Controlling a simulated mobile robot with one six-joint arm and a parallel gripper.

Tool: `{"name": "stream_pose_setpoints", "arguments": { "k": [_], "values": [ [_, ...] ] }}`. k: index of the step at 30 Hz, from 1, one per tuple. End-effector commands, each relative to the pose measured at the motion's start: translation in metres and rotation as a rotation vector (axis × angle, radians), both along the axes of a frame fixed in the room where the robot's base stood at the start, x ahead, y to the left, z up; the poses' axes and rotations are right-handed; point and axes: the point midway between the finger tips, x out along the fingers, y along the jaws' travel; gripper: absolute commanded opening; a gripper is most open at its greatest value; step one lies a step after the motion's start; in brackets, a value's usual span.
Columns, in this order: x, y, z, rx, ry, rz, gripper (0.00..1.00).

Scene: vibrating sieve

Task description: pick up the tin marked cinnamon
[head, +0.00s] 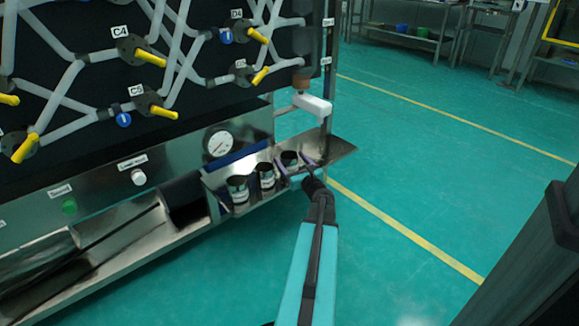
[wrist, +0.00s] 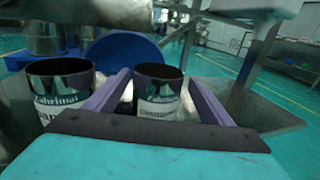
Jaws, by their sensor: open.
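Three dark metal tins with white labels stand in a row on a steel shelf: a left tin (head: 238,190), a middle tin (head: 266,177) and a right tin (head: 289,158). My gripper (head: 294,165) is open at the right tin. In the wrist view, this tin (wrist: 158,92) stands upright between the two purple fingers of my gripper (wrist: 157,78). Another tin (wrist: 60,92) stands left of the left finger.
The steel shelf (head: 335,150) extends right of the tins. A round gauge (head: 221,143) and a white handle (head: 312,104) are behind and above. A blue round object (wrist: 125,47) is behind the tins in the wrist view. The green floor at right is clear.

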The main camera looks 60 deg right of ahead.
Motion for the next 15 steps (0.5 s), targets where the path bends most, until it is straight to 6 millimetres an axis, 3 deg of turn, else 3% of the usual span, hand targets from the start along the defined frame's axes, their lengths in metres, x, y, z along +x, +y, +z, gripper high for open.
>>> {"name": "stream_pose_setpoints", "arguments": {
  "k": [15],
  "values": [
    [0.041, -0.024, -0.004, 0.0, 0.0, 0.0, 0.75]
  ]
}}
